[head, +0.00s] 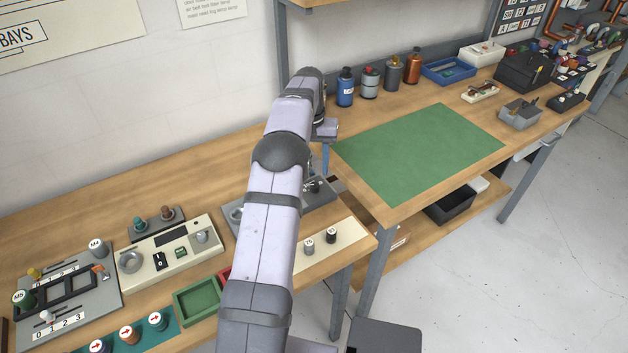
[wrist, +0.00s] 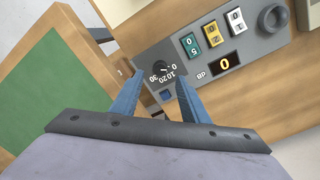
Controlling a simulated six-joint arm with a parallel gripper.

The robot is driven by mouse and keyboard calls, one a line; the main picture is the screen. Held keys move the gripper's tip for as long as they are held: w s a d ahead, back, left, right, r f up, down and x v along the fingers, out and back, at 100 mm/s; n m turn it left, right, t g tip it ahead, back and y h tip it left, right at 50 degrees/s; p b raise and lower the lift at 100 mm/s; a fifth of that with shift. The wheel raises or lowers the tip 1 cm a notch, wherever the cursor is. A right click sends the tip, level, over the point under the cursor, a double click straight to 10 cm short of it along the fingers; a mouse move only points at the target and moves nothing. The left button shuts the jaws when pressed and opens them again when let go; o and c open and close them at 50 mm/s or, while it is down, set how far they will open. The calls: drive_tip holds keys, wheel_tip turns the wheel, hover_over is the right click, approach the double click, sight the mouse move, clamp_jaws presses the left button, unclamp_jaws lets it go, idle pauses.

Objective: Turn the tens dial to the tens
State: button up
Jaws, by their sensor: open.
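The tens dial (wrist: 162,71) is a small dark knob on a grey panel (wrist: 215,82) in the wrist view, with 0, 10, 20 and 30 printed around it. Its pointer is too small to read surely. My gripper (wrist: 160,80) is open, its two blue fingers on either side of the dial in the picture. I cannot tell whether they touch it. The display (wrist: 224,62) on the panel shows an orange 0. In the head view my gripper (head: 325,158) points down over the panel (head: 318,196), and my arm hides much of it.
Teal, yellow and white switches (wrist: 212,33) and a large round knob (wrist: 273,17) share the panel. A green mat (head: 420,148) lies on the bench behind. A cream instrument (head: 170,256) and a green tray (head: 197,302) stand left of my arm.

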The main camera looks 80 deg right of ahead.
sight(314, 185)
drive_tip(key=shift+s+f+p, duration=0.1)
drive_tip(key=shift+f+p, duration=1.05)
drive_tip(key=shift+f, duration=2.3)
clamp_jaws()
